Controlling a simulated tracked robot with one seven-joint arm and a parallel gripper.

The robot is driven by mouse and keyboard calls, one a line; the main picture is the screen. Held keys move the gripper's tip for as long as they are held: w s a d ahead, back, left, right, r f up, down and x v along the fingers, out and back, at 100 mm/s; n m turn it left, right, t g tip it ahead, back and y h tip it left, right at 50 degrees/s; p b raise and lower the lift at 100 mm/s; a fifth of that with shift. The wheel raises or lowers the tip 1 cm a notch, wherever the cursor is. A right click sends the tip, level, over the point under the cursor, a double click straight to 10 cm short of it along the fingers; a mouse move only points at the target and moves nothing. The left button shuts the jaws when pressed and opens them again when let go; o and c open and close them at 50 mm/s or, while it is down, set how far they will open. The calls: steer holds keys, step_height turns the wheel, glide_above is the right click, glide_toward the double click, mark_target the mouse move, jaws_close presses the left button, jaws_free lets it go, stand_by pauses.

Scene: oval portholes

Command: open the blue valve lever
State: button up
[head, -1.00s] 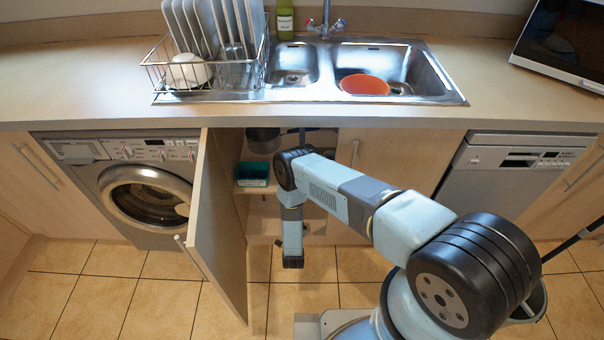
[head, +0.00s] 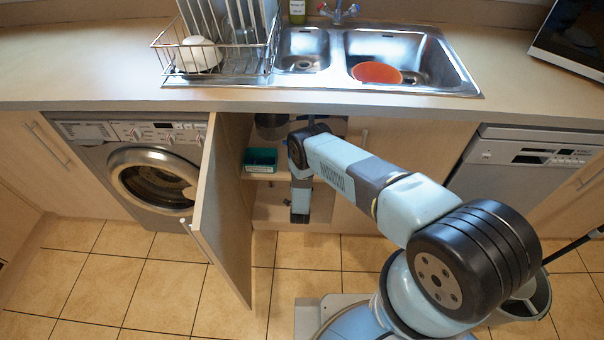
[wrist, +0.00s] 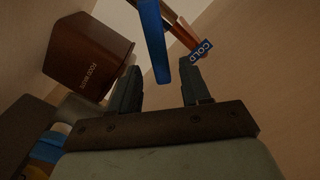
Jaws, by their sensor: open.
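The blue valve lever (wrist: 153,42) hangs down in the wrist view, on a copper pipe (wrist: 183,32) with a blue tag reading COLD (wrist: 203,51). My gripper (wrist: 160,68) is open. Its two dark fingers stand to the left and right of the lever's lower end in the picture. The lever is nearer the middle of the gap and seems apart from both fingers; its depth relative to the tips is hard to tell. In the head view my arm reaches down to the open sink cabinet (head: 262,205); the lever and my fingertips cannot be made out there.
The open cabinet door (head: 222,205) stands left of my arm. A brown food waste box (wrist: 85,55) is left of my fingers. A green tray (head: 260,160) sits on the cabinet shelf. The worktop (head: 110,85) with the sink (head: 440,70) overhangs the opening.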

steer(key=shift+w, duration=0.95)
steer(key=shift+c, duration=0.5)
jaws_close()
